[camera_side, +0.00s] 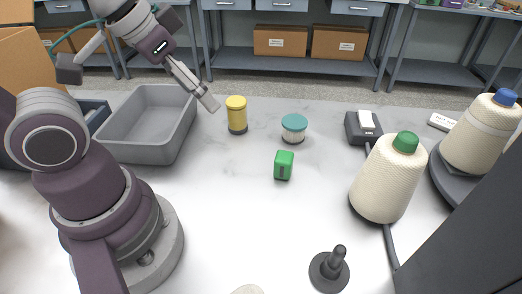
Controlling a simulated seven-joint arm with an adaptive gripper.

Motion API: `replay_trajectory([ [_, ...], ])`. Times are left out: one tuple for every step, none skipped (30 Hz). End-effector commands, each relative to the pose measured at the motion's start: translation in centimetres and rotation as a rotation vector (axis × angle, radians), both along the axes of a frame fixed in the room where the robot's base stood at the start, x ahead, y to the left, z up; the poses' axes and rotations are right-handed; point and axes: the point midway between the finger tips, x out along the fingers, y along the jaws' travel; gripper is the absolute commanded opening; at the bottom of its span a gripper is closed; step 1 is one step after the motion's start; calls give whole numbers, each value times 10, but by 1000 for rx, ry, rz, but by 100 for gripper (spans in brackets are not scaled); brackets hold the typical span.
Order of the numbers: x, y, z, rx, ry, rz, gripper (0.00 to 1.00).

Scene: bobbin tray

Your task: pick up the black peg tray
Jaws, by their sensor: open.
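The black peg tray (322,277), a round black base with a short upright peg in its middle, stands on the table at the front, right of centre. Nothing is on its peg. My gripper (210,103) is open and empty at the upper left, above the area between the grey bin and the yellow jar. It is far behind and to the left of the peg tray. The gap between its fingers is hard to make out from this side.
A grey bin (128,153), a yellow-topped jar (237,116), a teal-lidded jar (293,131) and a green box (284,166) stand farther back. A large cream yarn cone (383,185) stands right of the tray. A dark panel (470,235) fills the right front. The table left of the tray is largely clear.

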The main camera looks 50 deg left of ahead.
Motion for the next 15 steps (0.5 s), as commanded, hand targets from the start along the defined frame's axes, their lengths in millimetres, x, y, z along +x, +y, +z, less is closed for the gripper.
replay_trajectory([
  [0, 0, 0, 0, 0, 0, 60],
  [0, 0, 0, 0, 0, 0, 60],
  [0, 0, 0, 0, 0, -2, 60],
  [1, -1, -1, 2, 3, -15, 60],
  [3, -4, -2, 6, 8, -40, 60],
  [9, -9, -4, 15, 17, -101, 60],
  [14, -15, -7, 24, 27, -168, 60],
  [21, -23, -12, 33, 37, -251, 60],
  [30, -37, -19, 43, 49, -384, 60],
  [37, -49, -26, 47, 52, -491, 60],
  [43, -62, -34, 48, 54, -599, 60],
  [50, -79, -44, 44, 50, -735, 60],
  [53, -91, -53, 37, 43, -832, 60],
  [56, -104, -61, 28, 35, -922, 60],
  [58, -119, -72, 15, 21, -1029, 60],
])
